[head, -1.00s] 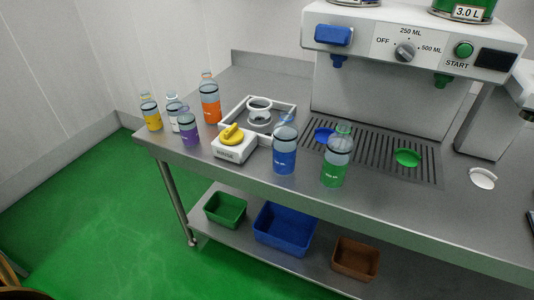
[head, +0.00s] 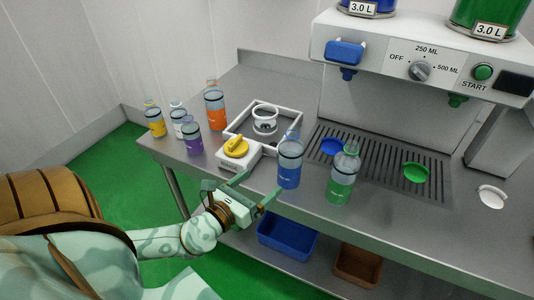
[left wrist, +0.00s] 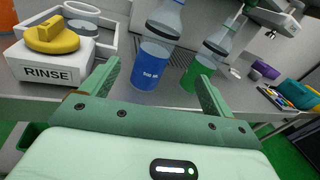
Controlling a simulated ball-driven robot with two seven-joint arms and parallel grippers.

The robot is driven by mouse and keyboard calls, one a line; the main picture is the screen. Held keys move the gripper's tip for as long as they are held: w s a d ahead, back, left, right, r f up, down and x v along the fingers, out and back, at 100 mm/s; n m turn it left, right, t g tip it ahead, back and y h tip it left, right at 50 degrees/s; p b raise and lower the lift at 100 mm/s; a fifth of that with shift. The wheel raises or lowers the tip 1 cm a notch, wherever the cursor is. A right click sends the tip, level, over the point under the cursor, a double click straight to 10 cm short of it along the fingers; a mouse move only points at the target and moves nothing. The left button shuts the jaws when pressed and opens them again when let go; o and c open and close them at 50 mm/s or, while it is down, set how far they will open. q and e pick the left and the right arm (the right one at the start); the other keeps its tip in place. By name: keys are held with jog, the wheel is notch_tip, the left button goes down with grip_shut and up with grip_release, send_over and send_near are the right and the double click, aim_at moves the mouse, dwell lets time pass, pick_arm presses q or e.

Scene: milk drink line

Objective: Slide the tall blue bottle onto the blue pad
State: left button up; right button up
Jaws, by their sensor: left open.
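The tall blue bottle (head: 290,164) stands upright near the front edge of the counter, left of the green bottle. In the left wrist view the blue bottle (left wrist: 152,72) stands ahead, between the two fingers in the picture. The blue pad (head: 333,147) lies on the drip grate behind and right of it, partly hidden by the bottles. My left gripper (head: 257,188) is open and empty at the front edge, to the left of the blue bottle and short of it. My right gripper is not in view.
The green bottle (head: 342,177) stands close on the right. The white rinse box (head: 239,153) with a yellow knob is close on the left. Purple (head: 191,138), orange (head: 215,107) and other bottles stand further left. A green pad (head: 415,173) lies on the grate (head: 390,168).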

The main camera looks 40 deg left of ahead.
aim_at(294, 150)
pick_arm(q)
jog(key=shift+m, duration=0.7)
jog(key=w, duration=1.6)
jog(key=shift+w+a+r, duration=0.1)
jog(key=shift+w+r, duration=0.05)
jog(key=shift+r, duration=0.2)
